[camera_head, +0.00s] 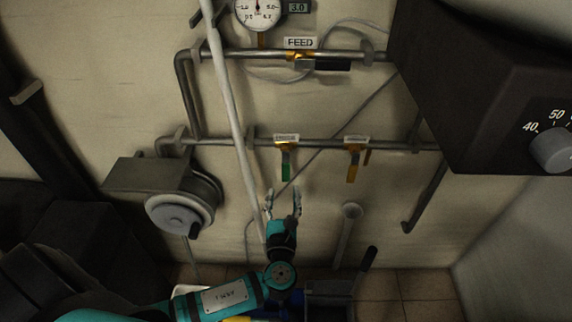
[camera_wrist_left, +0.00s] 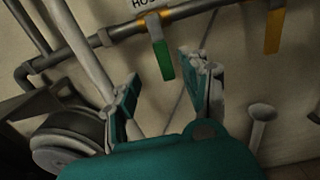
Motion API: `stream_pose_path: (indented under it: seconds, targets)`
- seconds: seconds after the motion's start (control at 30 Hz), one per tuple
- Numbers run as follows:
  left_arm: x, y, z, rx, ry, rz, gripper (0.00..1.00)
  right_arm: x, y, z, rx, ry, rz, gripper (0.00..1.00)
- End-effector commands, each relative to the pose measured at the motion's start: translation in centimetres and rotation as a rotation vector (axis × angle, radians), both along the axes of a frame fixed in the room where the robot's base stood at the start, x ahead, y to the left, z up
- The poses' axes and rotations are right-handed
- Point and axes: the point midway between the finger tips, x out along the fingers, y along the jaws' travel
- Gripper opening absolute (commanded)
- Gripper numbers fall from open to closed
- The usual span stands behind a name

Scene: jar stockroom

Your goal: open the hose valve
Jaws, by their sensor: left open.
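The hose valve has a green handle (camera_head: 286,165) that hangs straight down from a brass body on the lower pipe, under a small label. In the left wrist view the green handle (camera_wrist_left: 164,60) shows ahead, with part of the label reading "HO" above it. My left gripper (camera_head: 284,197) is open and empty just below the handle, its fingers pointing up toward it. In the left wrist view the two fingertips (camera_wrist_left: 160,78) stand apart, and the handle's lower end lies between them in the picture. I see no contact. My right gripper is not in view.
A second valve with a yellow handle (camera_head: 353,168) hangs to the right on the same pipe. The FEED valve with a black handle (camera_head: 325,65) is above. A pale slanting pipe (camera_head: 232,120) passes left of the gripper. A hose reel (camera_head: 183,210) is left; a dark box (camera_head: 480,90) juts out right.

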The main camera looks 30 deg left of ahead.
Motion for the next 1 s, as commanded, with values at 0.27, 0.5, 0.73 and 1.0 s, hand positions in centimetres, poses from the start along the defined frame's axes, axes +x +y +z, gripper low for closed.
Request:
stream_pose_path:
  seconds: [0.27,0.5,0.73,1.0]
  targets:
    - [5.6,2.7,0.2,0.003,-0.001,0.001,0.46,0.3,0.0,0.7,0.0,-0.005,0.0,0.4]
    - [8.7,4.2,0.1,0.0,0.0,0.0,0.46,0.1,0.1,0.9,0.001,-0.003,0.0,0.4]
    - [9.5,4.6,0.0,-0.003,0.001,-0.001,0.46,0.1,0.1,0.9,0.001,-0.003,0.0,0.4]
    - [9.5,4.6,0.0,-0.003,0.001,-0.001,0.37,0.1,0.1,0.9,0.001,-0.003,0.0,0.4]
